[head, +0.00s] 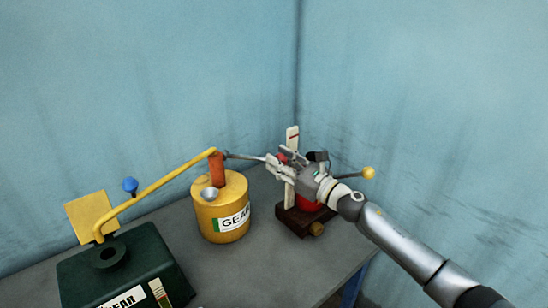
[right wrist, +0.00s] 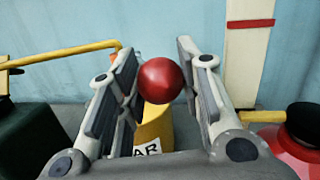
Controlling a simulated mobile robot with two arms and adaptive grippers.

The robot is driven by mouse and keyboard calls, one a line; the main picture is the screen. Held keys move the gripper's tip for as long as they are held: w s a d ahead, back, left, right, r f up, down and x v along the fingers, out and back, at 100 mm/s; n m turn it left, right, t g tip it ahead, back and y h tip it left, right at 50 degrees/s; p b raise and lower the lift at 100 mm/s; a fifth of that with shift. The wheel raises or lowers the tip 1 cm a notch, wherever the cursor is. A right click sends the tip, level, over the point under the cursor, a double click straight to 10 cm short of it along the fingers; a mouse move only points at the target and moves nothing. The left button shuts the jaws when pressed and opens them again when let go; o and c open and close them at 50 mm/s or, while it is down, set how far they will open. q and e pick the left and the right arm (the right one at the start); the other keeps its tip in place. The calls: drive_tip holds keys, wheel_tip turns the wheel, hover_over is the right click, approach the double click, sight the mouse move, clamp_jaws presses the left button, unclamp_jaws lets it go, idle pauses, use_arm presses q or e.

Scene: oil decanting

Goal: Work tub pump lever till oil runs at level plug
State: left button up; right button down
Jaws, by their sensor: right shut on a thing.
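The yellow tub (head: 208,222) with a GEAR label stands mid-table; it also shows in part in the right wrist view (right wrist: 155,126). An orange pump body (head: 217,170) rises from its top, with a grey lever (head: 245,156) reaching right to my right gripper. My right gripper (head: 280,164) is shut on the lever's red knob (right wrist: 160,80), which sits between its fingers in the right wrist view. A yellow pipe (head: 160,184) runs from the pump down left to the dark green gear housing (head: 130,269). No running oil can be made out. My left gripper is not in view.
Behind my right gripper stand a white post with a red band (head: 292,138) and a red object (head: 308,205) on a brown base (head: 291,221). A yellow ball (head: 368,172) sticks out right. The table front (head: 260,280) is clear.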

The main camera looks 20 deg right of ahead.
drive_tip(key=r, duration=0.1)
drive_tip(key=r+p, duration=0.1)
drive_tip(key=r, duration=0.1)
drive_tip(key=w+r+p, duration=0.1)
drive_tip(key=r, duration=0.1)
drive_tip(key=shift+a, duration=0.4)
drive_tip(key=shift+w+a+r+p, duration=0.2)
drive_tip(key=shift+r+p, duration=0.05)
drive_tip(key=shift+r, duration=0.2)
drive_tip(key=shift+w+a+r+p, duration=0.15)
drive_tip(key=shift+r+p, duration=0.1)
drive_tip(key=shift+r, duration=0.35)
drive_tip(key=c, duration=1.1)
unclamp_jaws()
drive_tip(key=shift+o, duration=0.6)
drive_tip(key=shift+f, duration=0.25)
drive_tip(key=shift+f, duration=0.1)
